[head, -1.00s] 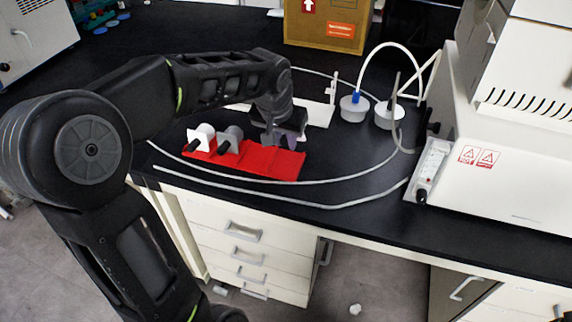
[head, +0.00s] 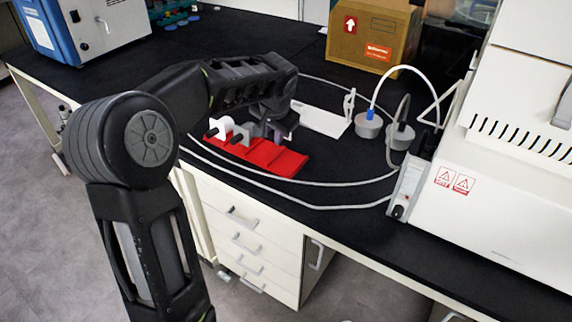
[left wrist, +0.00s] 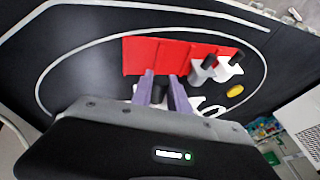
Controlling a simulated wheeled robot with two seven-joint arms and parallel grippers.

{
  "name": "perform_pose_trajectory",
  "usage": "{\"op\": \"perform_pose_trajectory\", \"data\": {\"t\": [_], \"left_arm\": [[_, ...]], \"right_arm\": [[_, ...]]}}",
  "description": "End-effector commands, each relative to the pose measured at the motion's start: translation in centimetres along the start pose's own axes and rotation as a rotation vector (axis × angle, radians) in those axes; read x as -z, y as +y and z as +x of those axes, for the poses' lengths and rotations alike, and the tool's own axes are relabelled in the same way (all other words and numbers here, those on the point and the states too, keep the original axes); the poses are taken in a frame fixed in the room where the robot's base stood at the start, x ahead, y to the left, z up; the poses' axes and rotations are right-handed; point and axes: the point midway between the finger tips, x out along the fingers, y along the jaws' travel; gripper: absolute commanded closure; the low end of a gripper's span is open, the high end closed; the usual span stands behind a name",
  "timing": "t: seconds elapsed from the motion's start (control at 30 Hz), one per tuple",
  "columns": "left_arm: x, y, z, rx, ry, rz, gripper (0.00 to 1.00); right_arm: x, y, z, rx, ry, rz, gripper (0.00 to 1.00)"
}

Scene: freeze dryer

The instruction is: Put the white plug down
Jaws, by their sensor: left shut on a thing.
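My left gripper (head: 270,134) is low over the red mat (head: 283,162), near its back edge. In the left wrist view its purple-grey fingers (left wrist: 162,80) stand close together at the edge of the red mat (left wrist: 150,56). Two plug-like pieces with black ends stand side by side at one end of the mat: a white one (head: 222,126) and a greyer one (head: 242,134). Both also show in the left wrist view, right of the fingers. My right gripper is in neither view.
A white stand (head: 322,121) is behind the mat. Two tubed, lidded vessels (head: 369,127) stand to its right, beside a white machine (head: 500,190). Pale tubing (head: 330,207) loops around the mat. A cardboard box (head: 370,38) is at the back. The black bench is clear at the front right.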

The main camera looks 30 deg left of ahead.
Motion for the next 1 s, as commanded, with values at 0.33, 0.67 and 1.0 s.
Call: {"op": "perform_pose_trajectory", "data": {"t": [0.33,0.67,1.0], "left_arm": [[0.1,0.1,0.0,0.004,0.001,0.002,1.0],[-1.4,1.4,3.8,0.003,-0.002,0.002,1.0],[-1.6,1.6,4.5,0.004,0.002,0.001,1.0]], "right_arm": [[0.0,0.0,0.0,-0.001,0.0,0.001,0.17],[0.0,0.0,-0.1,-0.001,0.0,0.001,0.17],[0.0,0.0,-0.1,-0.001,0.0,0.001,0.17]]}}
